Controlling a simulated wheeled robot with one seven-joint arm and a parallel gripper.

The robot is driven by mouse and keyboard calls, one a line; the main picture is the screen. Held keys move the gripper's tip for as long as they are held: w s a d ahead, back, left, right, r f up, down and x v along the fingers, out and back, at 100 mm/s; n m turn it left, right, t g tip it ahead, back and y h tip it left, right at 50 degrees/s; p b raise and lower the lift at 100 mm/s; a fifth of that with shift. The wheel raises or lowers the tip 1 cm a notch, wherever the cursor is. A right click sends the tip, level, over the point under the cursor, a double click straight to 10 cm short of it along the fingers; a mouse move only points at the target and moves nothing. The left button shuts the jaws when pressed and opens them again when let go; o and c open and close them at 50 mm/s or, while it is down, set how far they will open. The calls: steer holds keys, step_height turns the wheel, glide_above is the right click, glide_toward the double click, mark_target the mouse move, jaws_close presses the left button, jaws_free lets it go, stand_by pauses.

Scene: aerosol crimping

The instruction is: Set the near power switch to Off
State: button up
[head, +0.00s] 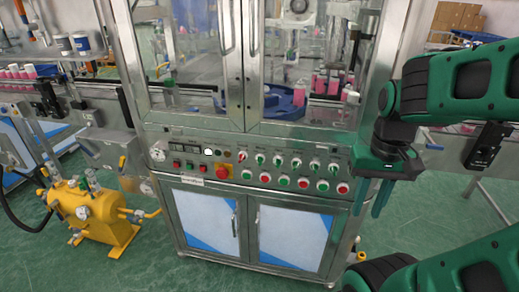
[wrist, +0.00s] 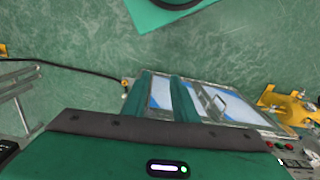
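The control panel (head: 250,168) runs across the front of the machine cabinet. It carries a row of selector knobs (head: 277,160), with red and green push buttons below. A red emergency stop (head: 222,171) and small meters are at its left. Which control is the near power switch, and how it is set, I cannot tell at this size. My gripper (head: 372,197) hangs pointing down in front of the cabinet's right side, apart from the panel controls. Its two green fingers are parted and empty, also in the wrist view (wrist: 160,98). The panel's left end (wrist: 290,157) shows at lower right there.
Black boxes sit on the conveyor sides, at right (head: 487,145) and left (head: 45,98). A yellow pump unit (head: 90,212) stands on the floor at left. Cabinet doors (head: 293,238) with handles are below the panel. Green floor in front is open.

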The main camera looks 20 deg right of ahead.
steer(key=shift+w+a, duration=0.25)
steer(key=m+t+y, duration=0.2)
steer(key=t, duration=0.5)
glide_toward(243, 157)
steer(key=shift+x, duration=4.5)
steer(key=shift+a, duration=0.1)
